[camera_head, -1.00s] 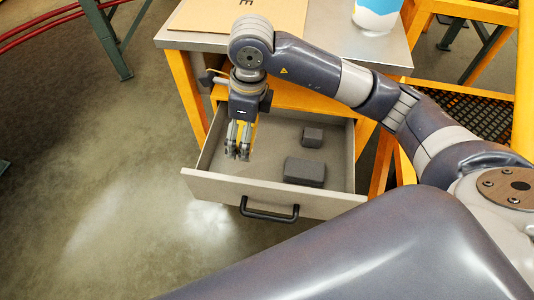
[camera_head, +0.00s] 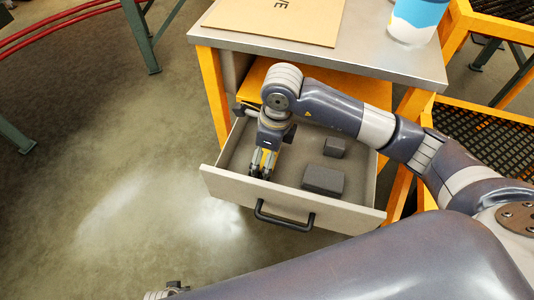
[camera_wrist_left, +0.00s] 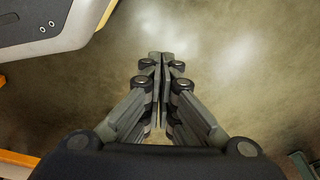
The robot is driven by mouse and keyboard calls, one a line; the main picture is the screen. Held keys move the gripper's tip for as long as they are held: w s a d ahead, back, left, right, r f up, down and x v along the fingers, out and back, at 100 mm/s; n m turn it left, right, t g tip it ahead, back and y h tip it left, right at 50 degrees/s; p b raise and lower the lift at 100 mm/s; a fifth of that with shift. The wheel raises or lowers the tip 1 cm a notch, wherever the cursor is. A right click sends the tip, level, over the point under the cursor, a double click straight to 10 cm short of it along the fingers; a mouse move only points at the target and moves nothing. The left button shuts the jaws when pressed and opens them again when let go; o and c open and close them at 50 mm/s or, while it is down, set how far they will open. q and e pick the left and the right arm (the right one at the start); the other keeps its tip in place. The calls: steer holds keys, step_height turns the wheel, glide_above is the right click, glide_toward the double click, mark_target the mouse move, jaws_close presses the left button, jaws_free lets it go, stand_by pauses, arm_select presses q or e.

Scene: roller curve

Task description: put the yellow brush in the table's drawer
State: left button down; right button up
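The table's drawer (camera_head: 232,184) is pulled out, with its front panel and black handle facing me. My right gripper (camera_head: 263,170), on the arm coming in from the right, points down inside the drawer's left part. Yellow parts of the brush (camera_head: 269,157) show between its fingers, which are shut on it; most of the brush is hidden. I cannot tell whether the brush touches the drawer floor. My left gripper (camera_wrist_left: 160,58) is shut and empty in the left wrist view, above bare floor.
Two dark grey blocks, a larger one (camera_head: 323,181) and a smaller one (camera_head: 334,147), lie in the drawer right of my gripper. A cardboard sheet (camera_head: 275,18) and a blue-white container (camera_head: 414,20) are on the tabletop (camera_head: 350,58). Floor left of the table is clear.

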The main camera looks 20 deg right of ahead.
arm_select(q)
steer(key=shift+r, duration=0.1)
arm_select(e)
steer(key=o, duration=0.9)
steer(key=shift+o, duration=0.2)
arm_select(q)
steer(key=shift+w+d+r, duration=0.1)
steer(key=shift+w+r, duration=0.1)
steer(key=shift+r, duration=0.1)
steer(key=shift+s+f, duration=0.1)
steer(key=shift+s, duration=0.15)
arm_select(e)
steer(key=shift+r, duration=0.35)
arm_select(q)
steer(key=s+f, duration=0.1)
steer(key=f+p, duration=0.1)
steer(key=s+f, duration=0.1)
steer(key=f, duration=0.1)
steer(key=shift+s+a, duration=0.25)
steer(key=shift+s, duration=0.05)
arm_select(e)
step_height(320, 180, up, 11)
steer(key=d, duration=0.1)
steer(key=shift+s+r, duration=0.2)
steer(key=shift+s, duration=0.2)
arm_select(q)
steer(key=shift+r+p, duration=0.15)
steer(key=shift+p, duration=0.15)
arm_select(e)
steer(key=shift+d, duration=0.1)
